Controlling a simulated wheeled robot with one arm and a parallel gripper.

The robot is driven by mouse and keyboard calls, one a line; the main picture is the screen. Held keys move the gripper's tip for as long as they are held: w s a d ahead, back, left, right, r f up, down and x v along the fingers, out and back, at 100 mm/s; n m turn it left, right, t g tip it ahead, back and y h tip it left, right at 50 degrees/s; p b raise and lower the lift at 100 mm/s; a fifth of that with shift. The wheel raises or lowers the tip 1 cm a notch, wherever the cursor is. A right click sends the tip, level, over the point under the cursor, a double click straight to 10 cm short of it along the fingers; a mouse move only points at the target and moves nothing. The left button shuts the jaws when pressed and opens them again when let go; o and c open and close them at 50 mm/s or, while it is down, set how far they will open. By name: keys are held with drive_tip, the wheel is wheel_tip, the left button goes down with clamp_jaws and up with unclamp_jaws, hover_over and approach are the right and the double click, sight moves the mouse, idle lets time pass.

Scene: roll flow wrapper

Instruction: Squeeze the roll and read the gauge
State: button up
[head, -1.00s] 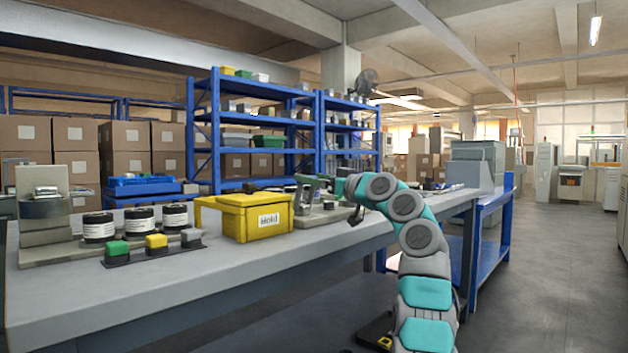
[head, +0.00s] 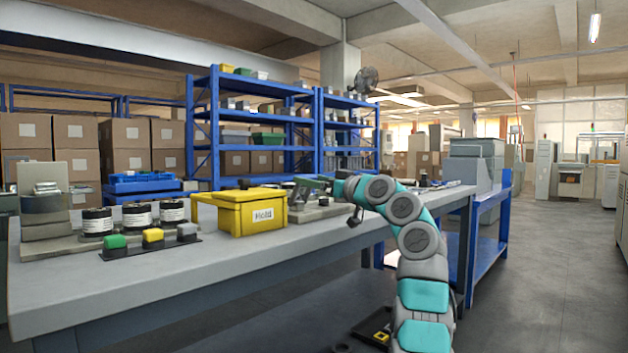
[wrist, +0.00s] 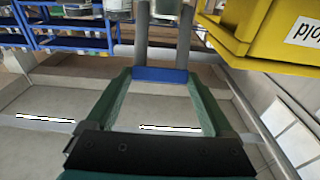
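My gripper (head: 314,184) is over the bench, just right of the yellow bin marked "Hold" (head: 257,215). In the wrist view its two green fingers (wrist: 160,76) stand wide apart with nothing clearly held between them. A blue bar (wrist: 160,75) between two grey posts shows at the fingertips; I cannot tell whether they touch it. A pale rounded piece (wrist: 165,8) shows between the posts at the top edge. A grey fixture (head: 300,212) on the bench lies by my gripper, partly hidden. I cannot clearly make out the roll or a gauge reading.
Several black tubs with white labels (head: 138,215) stand on the left of the bench (head: 150,280). Green, yellow and grey blocks (head: 152,237) sit before them. The yellow bin (wrist: 262,30) closely flanks the gripper on the right in the wrist view. Blue shelving (head: 215,130) stands behind.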

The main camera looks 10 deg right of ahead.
drive_tip(key=shift+o, duration=0.8)
drive_tip(key=shift+w+a+f, duration=0.1)
drive_tip(key=shift+w+f, duration=0.15)
drive_tip(key=shift+f, duration=0.25)
drive_tip(key=shift+o, duration=0.2)
drive_tip(key=shift+s+r, duration=0.1)
drive_tip(key=shift+r, duration=0.2)
drive_tip(key=shift+s, duration=0.1)
drive_tip(key=shift+b+v, duration=0.3)
drive_tip(key=shift+v, duration=3.5)
drive_tip(key=shift+f, duration=0.15)
